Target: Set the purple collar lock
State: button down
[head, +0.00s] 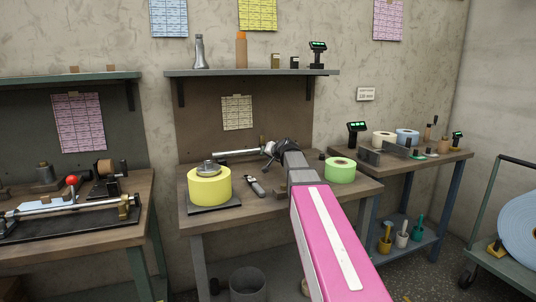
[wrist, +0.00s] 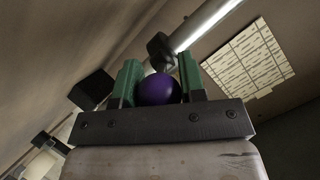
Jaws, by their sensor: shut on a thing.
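The purple collar lock (wrist: 159,89) shows in the wrist view as a round purple knob between the two green fingers of my gripper (wrist: 160,85). The gripper is shut on it. A dark collar (wrist: 160,47) sits just beyond the knob on a pale metal bar (wrist: 207,22). In the head view the bar (head: 236,152) lies level above the middle bench, and my gripper (head: 268,150) is at its right end. The knob itself is hidden there by my gripper and pink arm.
The middle bench (head: 228,221) holds a yellow roll (head: 209,188) at left, a green roll (head: 340,171) at right and a dark hand tool (head: 256,187). A shelf (head: 250,72) with small items hangs above. A paper sheet (head: 237,112) is on the back panel.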

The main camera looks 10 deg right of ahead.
jog(key=shift+f, duration=0.15)
dwell(0.5)
jog(key=c, duration=0.7)
grip_release()
jog(key=shift+s, duration=0.1)
jog(key=v, duration=1)
jog(key=shift+s+d+f, duration=0.1)
jog(key=shift+s+d, duration=0.1)
jog(key=shift+s, duration=0.15)
